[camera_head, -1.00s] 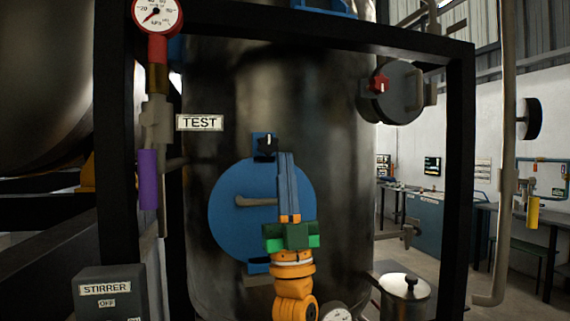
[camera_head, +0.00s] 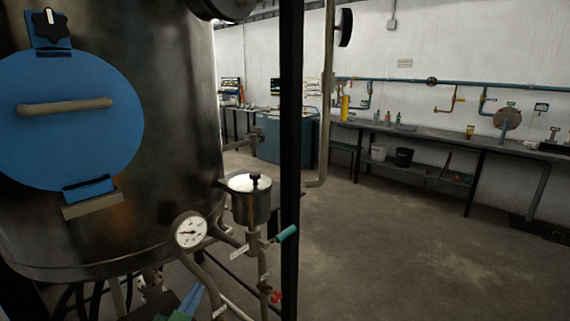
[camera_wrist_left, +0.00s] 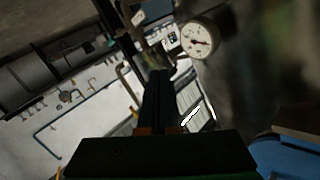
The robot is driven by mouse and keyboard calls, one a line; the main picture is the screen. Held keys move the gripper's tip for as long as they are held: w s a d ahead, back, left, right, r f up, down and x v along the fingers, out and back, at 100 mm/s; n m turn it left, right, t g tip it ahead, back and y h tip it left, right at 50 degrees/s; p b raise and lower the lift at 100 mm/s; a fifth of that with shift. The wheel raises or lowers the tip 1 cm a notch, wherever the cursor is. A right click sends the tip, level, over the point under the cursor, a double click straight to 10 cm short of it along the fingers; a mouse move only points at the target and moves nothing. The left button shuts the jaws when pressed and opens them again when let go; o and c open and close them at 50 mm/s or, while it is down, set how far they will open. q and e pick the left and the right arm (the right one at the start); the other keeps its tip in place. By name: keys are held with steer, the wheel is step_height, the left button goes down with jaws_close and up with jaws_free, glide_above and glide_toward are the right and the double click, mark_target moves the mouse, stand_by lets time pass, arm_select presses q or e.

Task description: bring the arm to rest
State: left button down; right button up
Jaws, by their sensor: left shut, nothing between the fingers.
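My left gripper (camera_head: 197,292) shows at the bottom edge of the head view, with blue fingers and a green body partly cut off by the frame. Its fingers are together and hold nothing. In the left wrist view the shut fingers (camera_wrist_left: 158,80) point up the picture, with a dial gauge (camera_wrist_left: 199,38) beyond them to the right. The gripper is in front of the lower part of the steel tank (camera_head: 180,130), below the blue round hatch (camera_head: 70,140). The rest of the left arm is hidden below the frame. My right gripper is not in view.
A dial gauge (camera_head: 191,231) and a lidded metal pot (camera_head: 250,203) are close to the gripper, among pipes. A teal-handled valve (camera_head: 286,234) and a black frame post (camera_head: 291,150) stand to the right. Open floor (camera_head: 400,260) lies beyond, before a wall bench (camera_head: 430,139).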

arm_select(q)
steer(key=s+d+f+n+g, duration=0.1)
steer(key=s+f+g, duration=0.6)
steer(key=s+f, duration=0.45)
steer(key=s+d+f+n+g, duration=0.1)
steer(key=s+f+g, duration=0.6)
steer(key=s, duration=0.8)
step_height(320, 180, down, 17)
steer(key=s, duration=0.2)
steer(key=s+a+f+g, duration=0.1)
steer(key=s+f, duration=0.9)
steer(key=s, duration=0.2)
steer(key=shift+a+f, duration=0.4)
